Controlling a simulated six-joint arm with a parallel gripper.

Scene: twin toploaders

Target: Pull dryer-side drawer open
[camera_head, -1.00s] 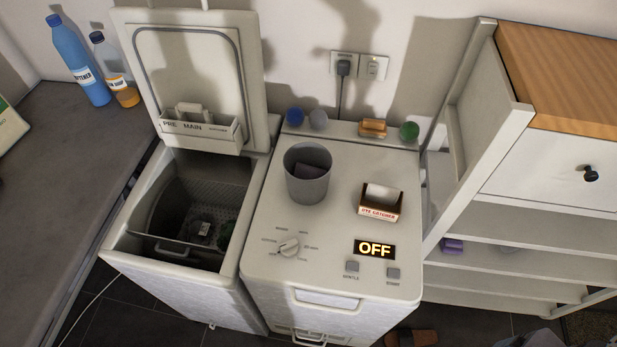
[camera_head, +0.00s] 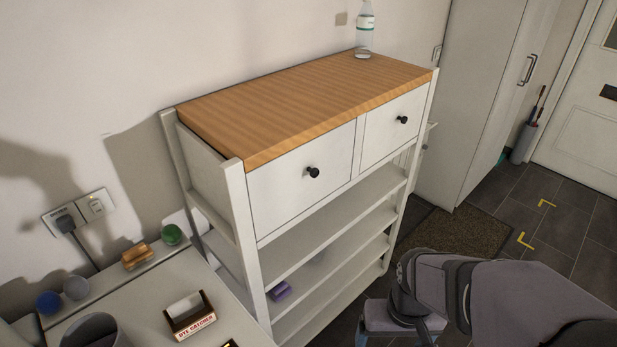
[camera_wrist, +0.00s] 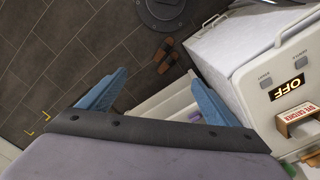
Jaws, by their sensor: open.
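A white cabinet with a wooden top has two closed drawers side by side, each with a round black knob. The left drawer (camera_head: 300,182), nearer the white machine, has its knob (camera_head: 313,172) in plain view. The right drawer (camera_head: 393,124) has its knob (camera_head: 402,120) in view too. My gripper (camera_wrist: 158,92) is open and empty, its blue fingers spread apart over the floor in the wrist view. In the head view my arm comes in from the lower right, and the gripper is low in front of the cabinet, apart from both knobs. Neither drawer knob shows in the wrist view.
A clear bottle (camera_head: 364,30) stands on the cabinet's wooden top (camera_head: 300,98). Open shelves lie below the drawers, with a purple item (camera_head: 279,291) on one. The white machine (camera_wrist: 222,50) stands beside the cabinet. Brown slippers (camera_wrist: 164,52) lie on the dark tiled floor.

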